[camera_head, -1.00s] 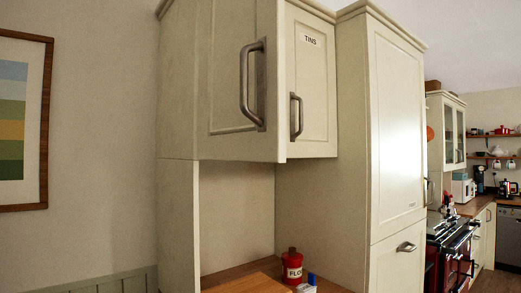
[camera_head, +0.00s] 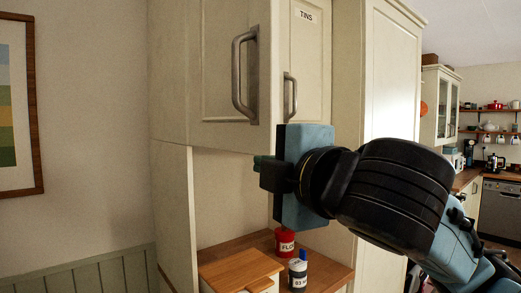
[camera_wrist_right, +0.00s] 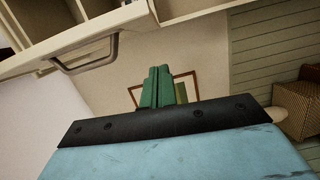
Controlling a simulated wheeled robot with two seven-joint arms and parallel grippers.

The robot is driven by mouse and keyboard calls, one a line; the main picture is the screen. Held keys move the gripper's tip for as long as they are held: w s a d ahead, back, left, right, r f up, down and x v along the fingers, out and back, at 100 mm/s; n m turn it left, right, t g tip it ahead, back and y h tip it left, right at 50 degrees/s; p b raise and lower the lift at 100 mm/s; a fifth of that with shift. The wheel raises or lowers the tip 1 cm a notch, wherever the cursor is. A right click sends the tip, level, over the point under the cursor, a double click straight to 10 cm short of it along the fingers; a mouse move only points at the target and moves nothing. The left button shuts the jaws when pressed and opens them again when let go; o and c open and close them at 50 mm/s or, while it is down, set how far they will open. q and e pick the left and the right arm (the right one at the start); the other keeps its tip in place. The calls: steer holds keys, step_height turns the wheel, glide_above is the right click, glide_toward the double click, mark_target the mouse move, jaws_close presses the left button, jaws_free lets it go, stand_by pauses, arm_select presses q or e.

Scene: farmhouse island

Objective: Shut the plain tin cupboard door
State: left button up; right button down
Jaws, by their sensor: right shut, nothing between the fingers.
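The plain, unlabelled cupboard door (camera_head: 226,85) is at upper centre in the head view, with a long grey handle (camera_head: 239,75). It looks swung out, standing nearer than the door labelled TINS (camera_head: 313,75) on its right. In the right wrist view, a cream door edge with a handle (camera_wrist_right: 84,58) crosses the upper left, and cupboard interior (camera_wrist_right: 45,20) shows behind it. My right gripper (camera_head: 262,163) is just below the plain door's lower right corner, shut and empty. Its green fingers (camera_wrist_right: 155,86) show closed in the wrist view, apart from the handle. My left gripper is out of view.
Below the cupboard is a wooden counter (camera_head: 220,252) with a wooden box (camera_head: 238,270), a red flour tin (camera_head: 285,243) and a dark bottle (camera_head: 298,272). A tall cream cabinet (camera_head: 390,80) stands on the right. A framed picture (camera_head: 38,110) hangs on the left wall.

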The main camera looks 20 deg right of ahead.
mark_target(261, 152)
steer(key=shift+n, duration=0.3)
steer(key=w+p, duration=0.2)
steer(key=w, duration=0.1)
steer(key=w+d+p, duration=0.1)
steer(key=w+p, duration=0.1)
steer(key=w, duration=0.1)
steer(key=w+r+p, duration=0.1)
steer(key=w+p, duration=0.2)
steer(key=shift+w+d, duration=0.2)
steer(key=shift+d, duration=0.15)
steer(key=shift+w+d, duration=0.1)
steer(key=shift+d, duration=0.15)
steer(key=shift+w, duration=0.1)
steer(key=shift+f, duration=0.1)
steer(key=shift+d, duration=0.1)
